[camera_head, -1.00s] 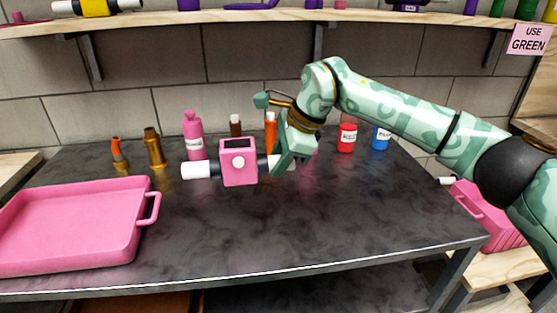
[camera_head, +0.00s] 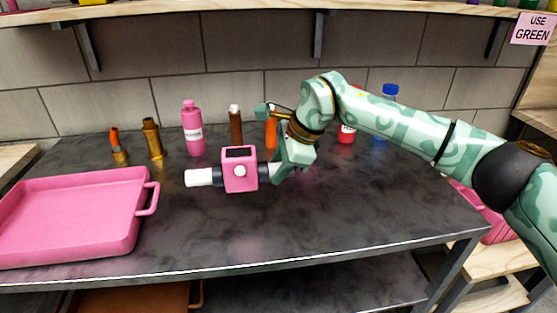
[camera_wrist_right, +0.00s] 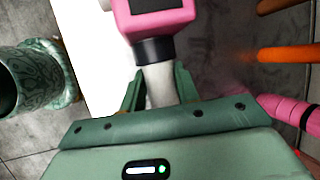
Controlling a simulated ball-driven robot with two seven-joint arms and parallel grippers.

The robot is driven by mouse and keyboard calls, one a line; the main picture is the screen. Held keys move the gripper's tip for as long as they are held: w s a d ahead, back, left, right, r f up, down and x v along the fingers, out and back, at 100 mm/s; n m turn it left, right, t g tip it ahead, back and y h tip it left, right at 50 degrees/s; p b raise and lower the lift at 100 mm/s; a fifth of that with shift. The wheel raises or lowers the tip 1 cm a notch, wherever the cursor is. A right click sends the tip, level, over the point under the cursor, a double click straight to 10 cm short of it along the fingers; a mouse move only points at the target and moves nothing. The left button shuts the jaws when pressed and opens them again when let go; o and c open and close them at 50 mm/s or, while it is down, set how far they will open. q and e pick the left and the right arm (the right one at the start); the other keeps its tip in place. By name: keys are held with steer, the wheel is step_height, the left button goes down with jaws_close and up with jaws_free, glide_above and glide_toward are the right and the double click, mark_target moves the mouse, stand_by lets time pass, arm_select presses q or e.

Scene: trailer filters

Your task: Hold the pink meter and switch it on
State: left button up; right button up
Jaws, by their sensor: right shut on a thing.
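The pink meter (camera_head: 241,183) is a pink box with a dark screen on its upper face and a round white knob (camera_head: 240,171) on its front. A pipe with black collars and white ends (camera_head: 198,178) runs through it sideways. My right gripper (camera_head: 278,172) is shut on the pipe's right end, and the meter is held over the dark table. In the right wrist view, the two green fingers (camera_wrist_right: 160,88) close around the white pipe end, with the pink meter (camera_wrist_right: 160,16) beyond. The screen looks dark. My left gripper is not in view.
A pink tray (camera_head: 147,205) with a handle stands on the table's left. Along the back stand brass fittings (camera_head: 153,138), a pink bottle (camera_head: 192,132), a brown bottle (camera_head: 236,128), an orange one (camera_head: 271,130) and a red bottle (camera_head: 347,132). The table's front middle is clear.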

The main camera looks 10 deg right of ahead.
arm_select(q)
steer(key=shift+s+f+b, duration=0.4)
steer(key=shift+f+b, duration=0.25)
steer(key=shift+b, duration=0.1)
arm_select(e)
steer(key=shift+f, duration=4.2)
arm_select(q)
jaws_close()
